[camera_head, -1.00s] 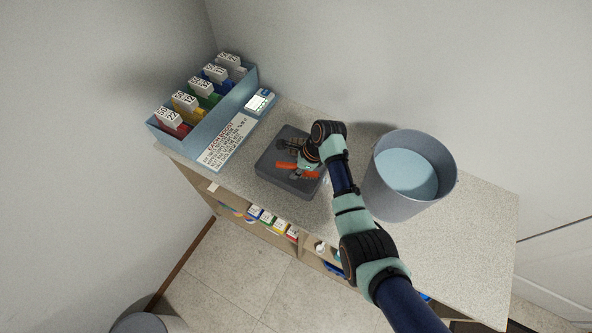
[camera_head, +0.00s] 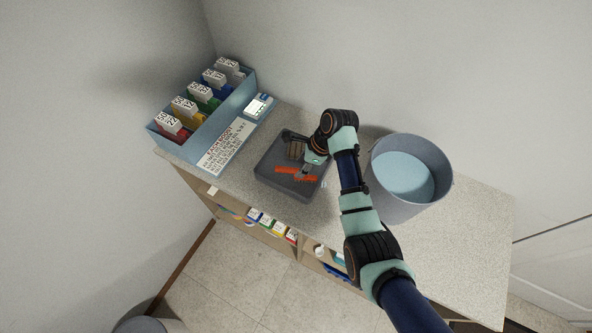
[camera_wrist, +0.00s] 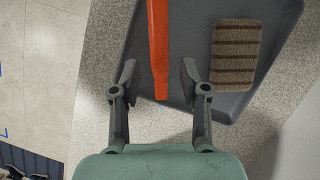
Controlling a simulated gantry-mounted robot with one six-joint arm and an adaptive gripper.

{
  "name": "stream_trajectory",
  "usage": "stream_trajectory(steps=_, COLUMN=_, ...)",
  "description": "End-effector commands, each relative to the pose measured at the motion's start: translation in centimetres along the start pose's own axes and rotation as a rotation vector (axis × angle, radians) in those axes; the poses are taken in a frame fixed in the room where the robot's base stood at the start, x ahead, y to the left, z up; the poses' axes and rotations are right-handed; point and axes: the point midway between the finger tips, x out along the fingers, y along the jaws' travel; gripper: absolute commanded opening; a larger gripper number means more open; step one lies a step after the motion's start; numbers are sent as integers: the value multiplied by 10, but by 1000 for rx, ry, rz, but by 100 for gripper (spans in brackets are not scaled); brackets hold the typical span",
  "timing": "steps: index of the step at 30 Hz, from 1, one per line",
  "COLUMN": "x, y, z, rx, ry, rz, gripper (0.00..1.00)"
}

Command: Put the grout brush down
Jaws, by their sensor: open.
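The orange handle (camera_head: 284,170), which looks like the grout brush's, lies over the dark grey tray (camera_head: 272,184) on the counter. In the wrist view the orange handle (camera_wrist: 158,40) runs from the top edge down to between my fingers, its near end past the tray rim; its brush head is out of that view. My gripper (camera_wrist: 157,72) is open, a finger on each side of the handle with gaps showing. In the head view my gripper (camera_head: 304,172) is over the tray and hides the handle's middle. I cannot tell how the handle rests.
A brown striped block (camera_wrist: 237,53) lies in the tray beside the handle, also in the head view (camera_head: 296,150). A grey bucket (camera_head: 410,172) stands right of the arm. A blue card box (camera_head: 205,108) and a small device (camera_head: 259,105) stand left. The counter's right end is clear.

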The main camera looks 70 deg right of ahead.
Motion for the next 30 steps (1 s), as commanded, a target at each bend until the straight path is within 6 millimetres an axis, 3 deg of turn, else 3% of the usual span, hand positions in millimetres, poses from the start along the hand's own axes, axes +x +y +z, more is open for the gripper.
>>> stream_trajectory(steps=3, x=-30, y=-1, z=0, rx=1, ry=-1, rz=-3, gripper=45)
stream_trajectory(steps=9, x=-53, y=0, z=0, rx=0, ry=-1, rz=0, gripper=45)
stream_trajectory(steps=25, x=-54, y=1, z=2, rx=-13, ry=0, rz=-1, gripper=45)
stream_trajectory(steps=28, x=-45, y=16, z=33, rx=-200, ry=4, rz=-39, gripper=45)
stream_trajectory(steps=30, x=-34, y=45, z=81, rx=-506, ry=10, rz=-103, gripper=45)
